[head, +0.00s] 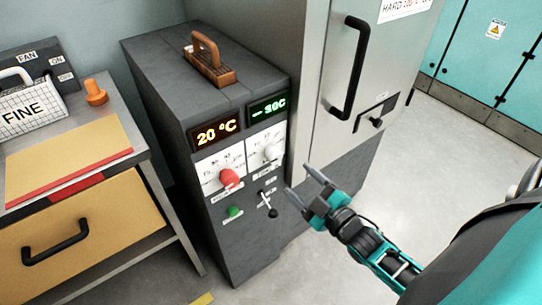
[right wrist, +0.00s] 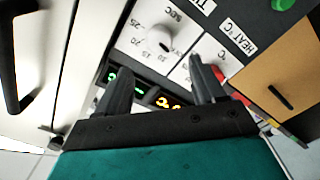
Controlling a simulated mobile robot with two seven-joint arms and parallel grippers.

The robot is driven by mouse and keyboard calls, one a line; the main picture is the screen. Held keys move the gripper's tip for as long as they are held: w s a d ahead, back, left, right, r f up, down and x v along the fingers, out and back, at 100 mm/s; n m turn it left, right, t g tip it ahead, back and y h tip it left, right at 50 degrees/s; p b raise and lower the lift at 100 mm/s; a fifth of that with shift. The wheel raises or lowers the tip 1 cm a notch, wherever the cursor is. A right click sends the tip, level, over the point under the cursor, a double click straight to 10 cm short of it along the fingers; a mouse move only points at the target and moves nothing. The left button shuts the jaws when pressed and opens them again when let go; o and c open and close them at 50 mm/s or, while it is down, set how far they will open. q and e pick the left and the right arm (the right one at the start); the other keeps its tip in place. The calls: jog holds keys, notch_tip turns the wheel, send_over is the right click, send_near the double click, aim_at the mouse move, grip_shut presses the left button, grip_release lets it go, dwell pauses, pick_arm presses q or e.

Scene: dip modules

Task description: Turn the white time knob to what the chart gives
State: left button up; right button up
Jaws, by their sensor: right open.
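The white time knob (head: 270,152) sits on the white right-hand dial of the dark grey control cabinet, under a green display (head: 268,106). In the right wrist view the white knob (right wrist: 158,40) is on a dial marked SEC, ahead of the fingers. My right gripper (head: 300,182) is open and empty, to the right of and below the knob in the head view, apart from it. It also shows in the right wrist view (right wrist: 160,66). A chart (head: 404,8) reading "HARD 200 °C" is on the steel door, cut off at the top. My left gripper is out of view.
A red knob (head: 229,178) is left of the white one, under an amber 20 °C display (head: 216,132). Below are a green button (head: 235,212) and a small lever (head: 268,205). A door handle (head: 349,68) juts out right. A basket marked FINE (head: 22,112) stands left.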

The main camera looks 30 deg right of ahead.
aim_at(277, 158)
jog(key=w, duration=1)
jog(key=shift+w+a+b, duration=0.35)
jog(key=shift+w+a, duration=0.05)
jog(key=c, duration=1)
